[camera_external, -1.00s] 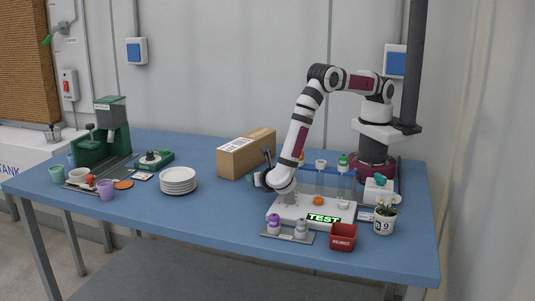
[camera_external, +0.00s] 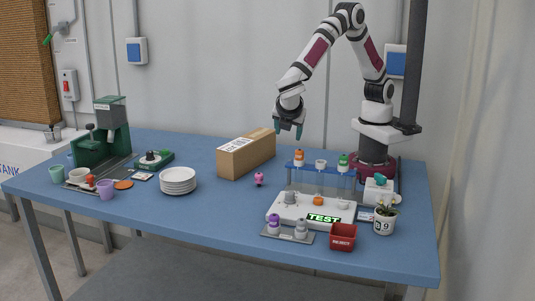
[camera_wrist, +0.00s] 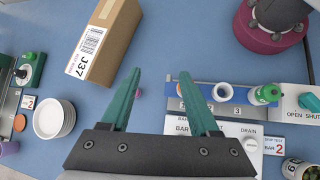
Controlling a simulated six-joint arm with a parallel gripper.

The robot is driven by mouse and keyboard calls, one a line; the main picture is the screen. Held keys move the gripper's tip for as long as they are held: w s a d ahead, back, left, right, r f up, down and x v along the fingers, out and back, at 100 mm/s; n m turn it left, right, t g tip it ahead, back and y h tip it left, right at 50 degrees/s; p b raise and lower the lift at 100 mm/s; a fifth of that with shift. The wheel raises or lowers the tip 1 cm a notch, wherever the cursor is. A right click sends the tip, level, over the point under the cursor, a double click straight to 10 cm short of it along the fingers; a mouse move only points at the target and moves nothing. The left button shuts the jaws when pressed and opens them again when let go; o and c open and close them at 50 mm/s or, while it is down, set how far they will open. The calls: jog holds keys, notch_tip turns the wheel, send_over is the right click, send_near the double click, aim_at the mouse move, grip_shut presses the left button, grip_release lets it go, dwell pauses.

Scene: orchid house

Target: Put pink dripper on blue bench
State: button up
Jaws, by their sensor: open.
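The pink dripper (camera_external: 259,179) stands on the blue bench (camera_external: 215,215), in front of the cardboard box and left of the dripper rack. In the wrist view a small bit of the pink dripper (camera_wrist: 138,92) shows beside the left finger, which partly hides it. My gripper (camera_external: 289,131) is open and empty, high above the bench, up and to the right of the dripper. Its green fingers are spread apart in the wrist view (camera_wrist: 163,78). The bare bench surface (camera_wrist: 60,80) also shows there.
A cardboard box (camera_external: 246,153) stands behind the dripper. A blue rack (camera_external: 330,169) with orange, white and green-topped drippers stands to the right, behind a white TEST unit (camera_external: 285,212). A red bin (camera_external: 342,237) is at the front. White plates (camera_external: 178,179) are stacked to the left.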

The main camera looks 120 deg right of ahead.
jog(key=s+a+r+m+t+y, duration=0.2)
jog(key=s+m+y, duration=0.2)
jog(key=s+m, duration=0.3)
jog(key=s+a+r+m+t+y, duration=0.1)
jog(key=s+m+y, duration=0.4)
jog(key=s, duration=0.8)
notch_tip(320, 180, up, 2)
jog(key=shift+s+a+r+m+t, duration=0.15)
jog(key=shift+a+m+t, duration=0.3)
jog(key=shift+m, duration=0.65)
